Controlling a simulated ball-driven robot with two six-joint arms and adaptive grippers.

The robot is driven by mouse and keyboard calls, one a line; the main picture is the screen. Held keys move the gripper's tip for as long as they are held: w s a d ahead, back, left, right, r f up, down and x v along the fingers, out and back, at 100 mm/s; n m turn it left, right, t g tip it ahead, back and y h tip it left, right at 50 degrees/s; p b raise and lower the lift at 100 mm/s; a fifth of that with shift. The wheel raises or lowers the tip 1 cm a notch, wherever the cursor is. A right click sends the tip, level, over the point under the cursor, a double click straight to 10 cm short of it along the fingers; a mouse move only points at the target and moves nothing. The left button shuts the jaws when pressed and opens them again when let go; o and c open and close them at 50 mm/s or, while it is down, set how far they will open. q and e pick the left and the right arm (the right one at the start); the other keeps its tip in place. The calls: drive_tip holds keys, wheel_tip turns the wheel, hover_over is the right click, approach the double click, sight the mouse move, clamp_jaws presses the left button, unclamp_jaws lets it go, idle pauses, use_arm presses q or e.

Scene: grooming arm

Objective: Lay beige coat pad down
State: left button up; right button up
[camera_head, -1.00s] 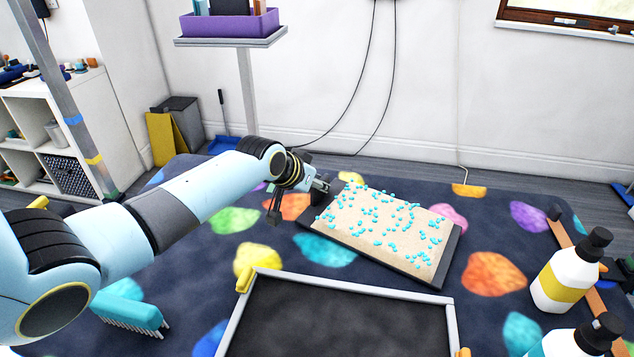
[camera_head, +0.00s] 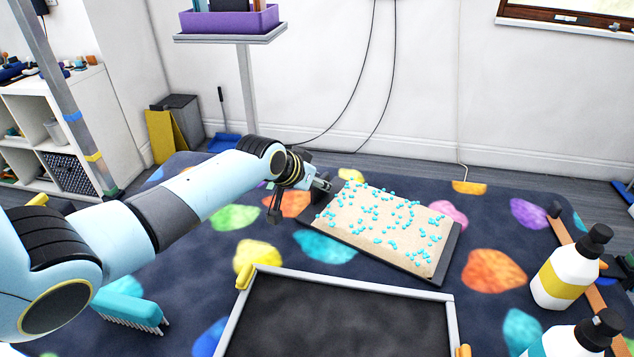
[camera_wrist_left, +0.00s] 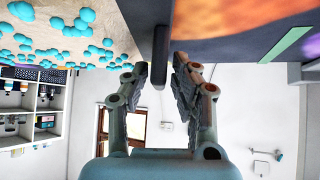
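The beige coat pad (camera_head: 385,228), a beige slab dotted with small cyan beads on a dark backing board, lies on the patterned rug right of centre in the head view. Its beaded face (camera_wrist_left: 60,35) also shows at the upper left of the left wrist view. My left gripper (camera_head: 300,200) is at the pad's left end. In the wrist view, its fingertips (camera_wrist_left: 160,70) stand either side of a dark bar beside the board edge, with narrow gaps visible. Whether the backing touches the rug all along is hidden. My right gripper is not in view.
A grey-framed dark tray (camera_head: 345,318) lies in front of the pad. A teal brush (camera_head: 130,308) is at lower left. White bottles (camera_head: 566,272) stand at the right beside a wooden strip (camera_head: 590,295). Bare rug lies right of the pad.

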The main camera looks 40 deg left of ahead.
use_arm(q)
drive_tip(key=shift+o, duration=1.1)
drive_tip(key=shift+s, duration=0.15)
drive_tip(key=v, duration=1.2)
